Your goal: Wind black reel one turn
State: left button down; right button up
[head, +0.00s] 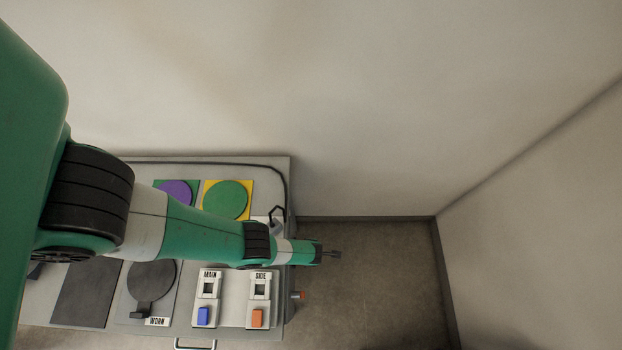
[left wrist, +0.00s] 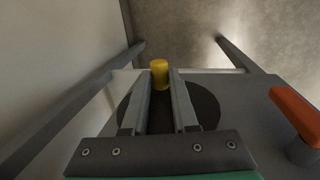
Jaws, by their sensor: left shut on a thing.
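The black reel (left wrist: 207,104) is a dark disc on a grey face of the cart in the left wrist view, partly covered by my fingers. A yellow crank knob (left wrist: 159,72) stands up at the reel's far edge. My left gripper (left wrist: 160,84) is shut on the yellow knob, one finger on each side. In the head view my left gripper (head: 334,254) reaches past the cart's right edge; I cannot make out the reel or the knob there. My right gripper is in neither view.
An orange lever (left wrist: 297,115) stands right of the reel; it also shows at the cart's right side (head: 298,295). The cart top (head: 185,320) carries purple and green discs, a worn black disc, and MAIN and SIDE switches. Bare floor (head: 385,290) lies right of the cart.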

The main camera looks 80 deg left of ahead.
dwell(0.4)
pick_arm(q)
jog(key=shift+f+y+b, duration=0.1)
jog(key=shift+y+b, duration=0.5)
jog(key=shift+y, duration=0.3)
jog(key=shift+w+a+t+y+b, duration=0.1)
jog(key=shift+t+y+b, duration=0.4)
jog(key=shift+y+b, duration=0.55)
jog(key=shift+a+t+y+b, duration=0.1)
jog(key=shift+t+y+b, duration=0.2)
jog(key=shift+y+b, duration=0.7)
jog(key=shift+r+y+b, duration=0.35)
jog(key=shift+r+b, duration=0.05)
jog(key=shift+b, duration=0.2)
jog(key=c, duration=0.7)
grip_release()
jog(key=shift+a, duration=0.1)
